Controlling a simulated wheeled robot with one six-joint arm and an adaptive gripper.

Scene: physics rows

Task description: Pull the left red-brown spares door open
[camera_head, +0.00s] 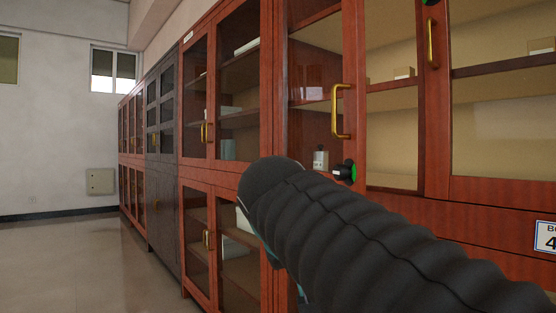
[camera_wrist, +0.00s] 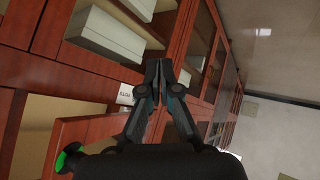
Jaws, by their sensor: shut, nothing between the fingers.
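In the head view, the left red-brown door (camera_head: 356,70) of the near cabinet has a brass upright handle (camera_head: 341,110). It appears to stand ajar, with shelf space showing between its free edge and the right door (camera_head: 436,110), which has its own brass handle. In the wrist view, my gripper (camera_wrist: 160,82) is shut and empty, with its fingertips in front of red-brown cabinet fronts. A red-brown panel (camera_wrist: 88,128) lies left of the fingers; I cannot tell surely whether it is that door. My gripper is hidden behind my black-sleeved arm in the head view.
More glass-fronted cabinets (camera_head: 195,105) and a dark grey cabinet (camera_head: 160,150) run along the wall. Small boxes (camera_head: 403,73) stand on the shelves. A black-and-green round item (camera_head: 346,171) shows near the handle. The floor (camera_head: 75,255) at left is clear.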

